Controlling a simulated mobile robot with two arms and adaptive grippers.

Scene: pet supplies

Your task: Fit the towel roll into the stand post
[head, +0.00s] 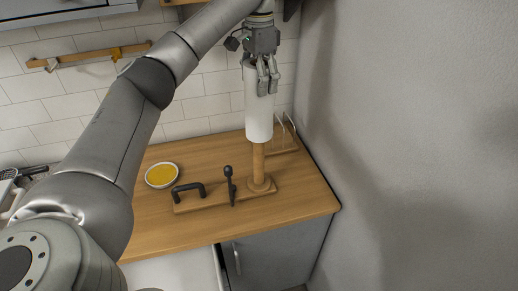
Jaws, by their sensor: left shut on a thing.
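The white towel roll (257,118) is upright above the wooden stand post (258,163), in line with it. The roll's lower end hides the post's upper part, so I cannot tell for sure whether the roll is around the post or in front of it. The lower post is bare and rises from a wooden base (208,201) on the counter. My left gripper (267,90) is shut on the towel roll near its upper end, with the fingers pointing down. My right gripper is not in view.
A black handle (188,189) and a dark upright lever (229,184) are on the stand's base. A bowl with yellow contents (161,175) stands to the left. A rack (284,136) is behind the post. A grey wall (420,130) closes off the right side.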

